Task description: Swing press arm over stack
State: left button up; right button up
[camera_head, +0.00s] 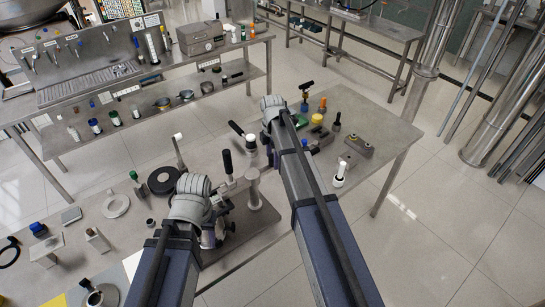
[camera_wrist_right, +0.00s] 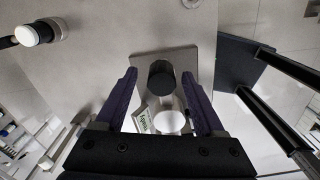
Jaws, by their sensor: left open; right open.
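A metal press-like fixture stands on a flat base plate (camera_head: 262,218), with an upright post (camera_head: 253,190) and a black handle (camera_head: 227,161). My left gripper (camera_head: 216,232) is open beside the fixture, partly hidden by its wrist. My right gripper (camera_head: 271,152) is over the table beyond the fixture, mostly hidden by its arm. In the right wrist view it is open (camera_wrist_right: 164,105). A black cylinder (camera_wrist_right: 160,76) and a white round top (camera_wrist_right: 171,122) show between its fingers; contact cannot be told. I cannot make out a stack of discs clearly.
A black disc (camera_head: 163,180) and a pale ring (camera_head: 116,206) lie left of the fixture. Small tools and a grey block (camera_head: 356,146) stand on the right of the table (camera_head: 395,132). A black-handled, white-ended item (camera_head: 242,131) is near my right gripper.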

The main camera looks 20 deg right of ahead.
notch_tip(320, 180, up, 8)
jog(key=p, duration=0.7)
jog(key=shift+f, duration=0.15)
jog(key=shift+f, duration=0.1)
jog(key=shift+s+a+m, duration=0.15)
jog(key=shift+s+m, duration=0.15)
jog(key=shift+s, duration=0.1)
jog(key=s+a+m, duration=0.2)
jog(key=s+m, duration=0.7)
jog(key=s+a+m, duration=0.3)
jog(key=s+m, duration=0.6)
jog(key=s, duration=0.1)
jog(key=s+a+f+n+b, duration=0.1)
jog(key=s+a+f+b, duration=0.2)
jog(key=f+b, duration=0.6)
jog(key=s+a+f+n+h+b, duration=0.1)
jog(key=s+a+f+n+b, duration=0.1)
jog(key=a+f+b, duration=0.5)
notch_tip(320, 180, down, 2)
jog(key=shift+s+a+f+b, duration=0.3)
jog(key=shift+s+b, duration=0.1)
jog(key=shift+b, duration=0.8)
